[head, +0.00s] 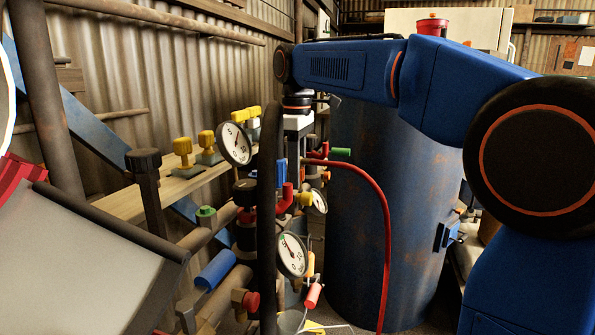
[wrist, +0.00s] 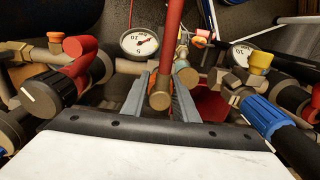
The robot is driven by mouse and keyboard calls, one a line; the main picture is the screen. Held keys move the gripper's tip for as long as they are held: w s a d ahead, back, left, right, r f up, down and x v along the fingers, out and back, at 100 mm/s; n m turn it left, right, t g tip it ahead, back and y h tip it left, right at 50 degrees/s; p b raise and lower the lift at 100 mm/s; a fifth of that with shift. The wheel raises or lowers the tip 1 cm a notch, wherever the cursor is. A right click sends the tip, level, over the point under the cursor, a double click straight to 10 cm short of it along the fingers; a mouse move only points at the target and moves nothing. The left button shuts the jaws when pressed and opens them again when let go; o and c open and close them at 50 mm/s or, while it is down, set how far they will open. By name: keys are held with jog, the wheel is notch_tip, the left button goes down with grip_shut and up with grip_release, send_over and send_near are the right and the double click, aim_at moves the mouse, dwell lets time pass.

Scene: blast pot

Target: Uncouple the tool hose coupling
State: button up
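My gripper (wrist: 161,84) shows in the wrist view with its two grey fingers pointing into the pipework. A red hose or bar (wrist: 171,40) with a round brass end (wrist: 160,98) lies between the fingers, close to both. I cannot tell whether the fingers press on it or it only lies in line with them. In the head view my gripper (head: 294,150) points down among the fittings, its fingertips hidden behind gauges and a dark upright hose. A thin red hose (head: 378,205) runs from beside it and curves down. I cannot tell for sure which fitting is the tool hose coupling.
A big rusty blue tank (head: 365,215) stands just right of the pipework. Pressure gauges (head: 236,144), a dark upright hose (head: 268,230) and coloured valve handles crowd the area. In the wrist view a black knob (wrist: 47,93) sits left and a blue sleeve (wrist: 264,116) right.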

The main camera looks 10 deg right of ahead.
jog(key=shift+r, duration=0.1)
grip_shut()
jog(key=shift+r, duration=1.15)
dwell(0.9)
jog(key=shift+r, duration=2.5)
